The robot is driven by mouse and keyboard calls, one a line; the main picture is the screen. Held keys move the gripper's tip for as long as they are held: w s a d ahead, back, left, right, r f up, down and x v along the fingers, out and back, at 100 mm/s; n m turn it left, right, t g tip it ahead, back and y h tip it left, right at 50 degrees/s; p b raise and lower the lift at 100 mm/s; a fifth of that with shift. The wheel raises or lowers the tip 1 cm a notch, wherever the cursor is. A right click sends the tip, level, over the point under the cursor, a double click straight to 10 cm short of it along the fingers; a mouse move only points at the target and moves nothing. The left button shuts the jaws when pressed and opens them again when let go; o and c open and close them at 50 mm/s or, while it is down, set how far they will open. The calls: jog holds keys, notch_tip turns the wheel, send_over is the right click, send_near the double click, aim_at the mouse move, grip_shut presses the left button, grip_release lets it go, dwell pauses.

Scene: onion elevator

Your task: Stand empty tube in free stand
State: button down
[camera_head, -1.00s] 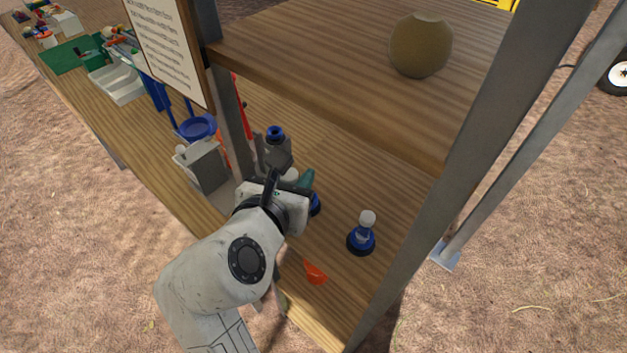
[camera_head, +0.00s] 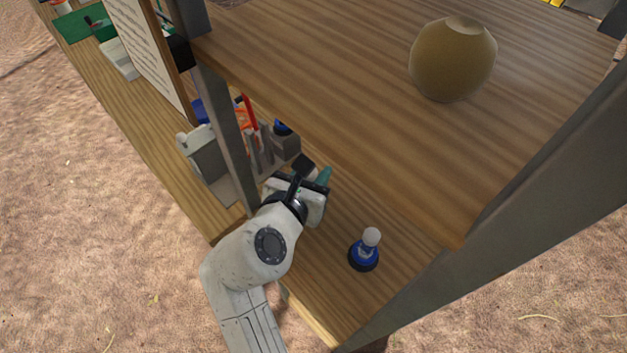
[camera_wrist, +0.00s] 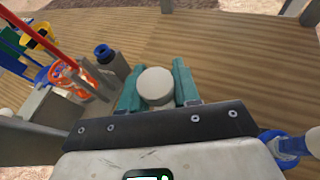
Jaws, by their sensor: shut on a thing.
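My gripper (camera_wrist: 157,88) has its teal fingers shut on a tube with a round white cap (camera_wrist: 155,83), seen from above in the wrist view. In the head view the gripper (camera_head: 322,178) is over the lower shelf, and its wrist hides the held tube. A capped tube (camera_head: 371,238) stands upright in a blue round stand (camera_head: 363,257) to the right of my gripper. A blue stand also shows at the right edge of the wrist view (camera_wrist: 291,146). I cannot see a free stand clearly, nor whether the held tube is empty.
A grey holder with a blue top (camera_wrist: 103,53) and an orange item (camera_wrist: 82,78) stand left of my gripper. A grey post (camera_head: 226,140) and a grey box (camera_head: 205,155) are also left. The upper shelf (camera_head: 330,90) overhangs, bearing a tan round vessel (camera_head: 452,62).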

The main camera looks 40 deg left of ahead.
jog(key=shift+f, duration=1.45)
jog(key=c, duration=0.8)
grip_release()
jog(key=shift+f, duration=0.15)
jog(key=shift+s+r, duration=0.1)
jog(key=shift+r, duration=0.1)
jog(key=v, duration=1.2)
